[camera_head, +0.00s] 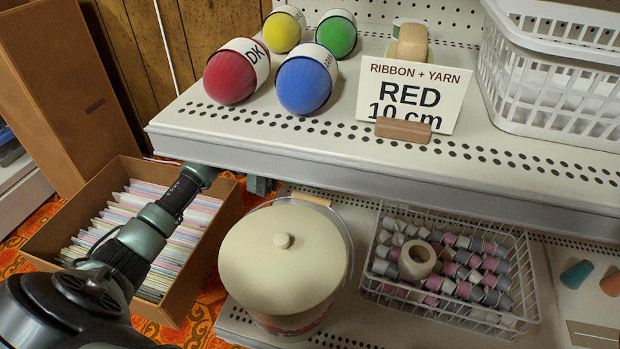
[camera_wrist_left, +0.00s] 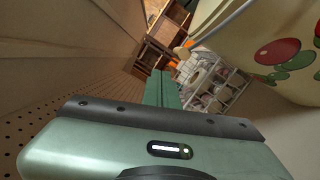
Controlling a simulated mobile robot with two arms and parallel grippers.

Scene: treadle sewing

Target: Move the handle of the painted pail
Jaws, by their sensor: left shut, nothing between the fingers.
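The painted pail (camera_head: 283,262) stands on the lower shelf with its round cream lid on. Its wire handle (camera_head: 346,236) runs around the back right of the lid, with a wooden grip (camera_head: 311,199) at the back. In the left wrist view the pail's side (camera_wrist_left: 300,50) shows red and green painted fruit; the wire handle (camera_wrist_left: 222,27) and a pale grip (camera_wrist_left: 181,53) also show. My left gripper (camera_wrist_left: 162,78) is shut and empty, beside the pail and apart from the handle. In the head view the upper shelf's edge partly hides it. My right gripper is not in view.
The upper shelf (camera_head: 400,165) overhangs the pail's back, bearing several coloured balls (camera_head: 305,82) and a sign (camera_head: 415,95). A wire basket of spools (camera_head: 450,270) stands right of the pail. A cardboard box of patterns (camera_head: 225,215) is on the floor at left.

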